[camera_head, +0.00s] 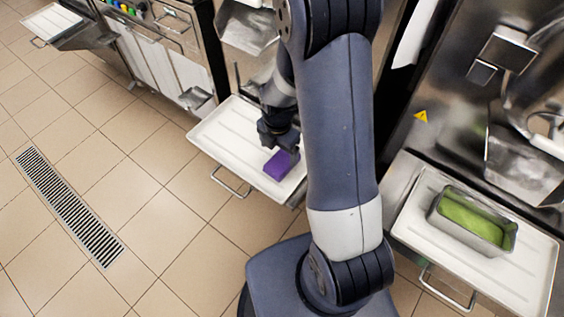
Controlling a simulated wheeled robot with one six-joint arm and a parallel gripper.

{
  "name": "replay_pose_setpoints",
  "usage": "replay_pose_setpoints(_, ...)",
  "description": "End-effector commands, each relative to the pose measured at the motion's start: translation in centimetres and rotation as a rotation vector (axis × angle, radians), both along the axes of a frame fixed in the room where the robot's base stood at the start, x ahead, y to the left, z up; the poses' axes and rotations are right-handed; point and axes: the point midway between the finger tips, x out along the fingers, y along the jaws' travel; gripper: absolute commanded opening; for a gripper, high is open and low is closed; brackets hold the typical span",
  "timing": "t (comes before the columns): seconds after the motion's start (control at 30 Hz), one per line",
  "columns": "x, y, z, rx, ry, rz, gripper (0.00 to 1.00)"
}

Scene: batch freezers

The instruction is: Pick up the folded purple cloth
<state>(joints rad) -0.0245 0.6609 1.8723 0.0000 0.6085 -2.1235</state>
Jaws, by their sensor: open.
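The folded purple cloth (279,166) lies on a white tray (213,133) that sticks out from the machine in the middle. It looks like a small thick block near the tray's front right part. My gripper (281,149) is open and points down at the cloth, right above its upper edge. The fingertips overlap the cloth in this view, so I cannot tell whether they touch it. My arm hides the right part of the tray.
A second white tray (533,268) on the right holds a metal pan (442,222) of green stuff. Metal handles jut out below both trays. A third tray (50,22) is at the far left. The tiled floor (150,215) with a drain grate (68,205) is clear.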

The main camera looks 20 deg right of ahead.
Motion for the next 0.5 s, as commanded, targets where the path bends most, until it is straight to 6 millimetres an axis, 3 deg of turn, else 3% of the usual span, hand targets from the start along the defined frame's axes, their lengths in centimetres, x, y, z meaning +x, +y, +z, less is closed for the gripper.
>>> replay_pose_setpoints(0.3,-0.5,-0.5,-4.2,0.0,0.002,0.0,0.87)
replay_pose_setpoints(0.5,-0.5,-0.5,-4.9,0.0,0.0,-0.001,0.87)
